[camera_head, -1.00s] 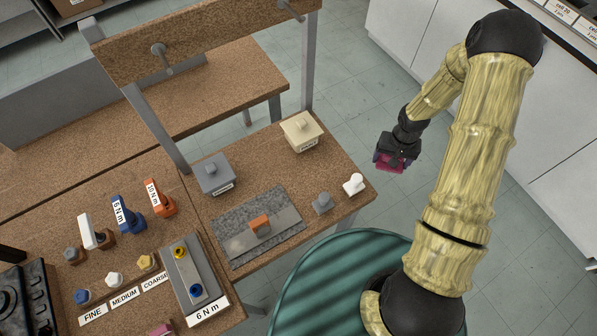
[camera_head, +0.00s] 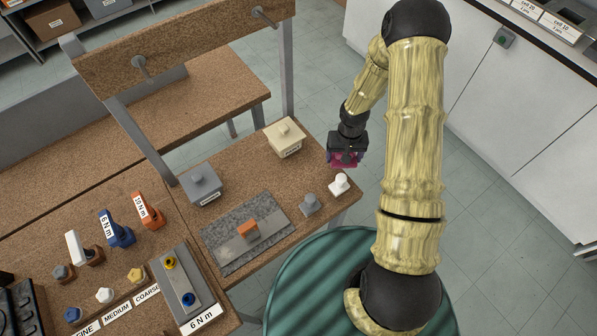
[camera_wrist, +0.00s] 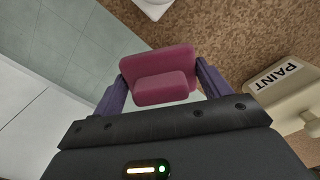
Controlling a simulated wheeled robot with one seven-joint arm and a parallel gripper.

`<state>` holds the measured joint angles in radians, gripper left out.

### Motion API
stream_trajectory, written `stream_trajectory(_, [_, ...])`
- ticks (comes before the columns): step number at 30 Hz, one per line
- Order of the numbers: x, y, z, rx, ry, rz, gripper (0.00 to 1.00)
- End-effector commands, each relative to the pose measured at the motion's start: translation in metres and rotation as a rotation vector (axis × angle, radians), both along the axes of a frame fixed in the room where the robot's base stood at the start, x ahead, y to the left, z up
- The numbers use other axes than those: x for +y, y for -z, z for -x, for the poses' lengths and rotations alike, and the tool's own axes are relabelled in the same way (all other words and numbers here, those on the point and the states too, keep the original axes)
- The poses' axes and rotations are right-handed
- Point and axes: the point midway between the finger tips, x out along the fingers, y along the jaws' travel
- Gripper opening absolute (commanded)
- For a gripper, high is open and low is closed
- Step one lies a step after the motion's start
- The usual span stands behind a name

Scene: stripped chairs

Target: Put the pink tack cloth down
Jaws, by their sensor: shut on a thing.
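My gripper (camera_head: 344,158) is shut on the pink tack cloth (camera_head: 343,161). It holds the cloth near the right edge of the corkboard-like bench (camera_head: 250,150). In the wrist view the cloth (camera_wrist: 155,62) shows as a pink block with a smaller raised block, between my two dark fingers. There the bench edge runs past the cloth, with floor on the left and bench top on the right. The head view does not show clearly how high the cloth is above the bench.
A cream box (camera_head: 285,138), labelled PAINT in the wrist view (camera_wrist: 297,110), stands close by. A white knob-like piece (camera_head: 339,184) and a grey one (camera_head: 310,204) sit nearby. A grey mat (camera_head: 222,226) bears a plate with an orange block (camera_head: 247,229). Some bench between box and white piece is bare.

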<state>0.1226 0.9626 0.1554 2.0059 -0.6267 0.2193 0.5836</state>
Motion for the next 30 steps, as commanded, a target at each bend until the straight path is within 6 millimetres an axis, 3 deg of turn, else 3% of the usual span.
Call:
stream_trajectory(8, [0.011,-0.004,-0.001,0.001,-0.163,-0.004,0.52])
stream_trajectory(30, [0.092,-0.045,0.007,-0.004,-1.616,-0.016,0.52])
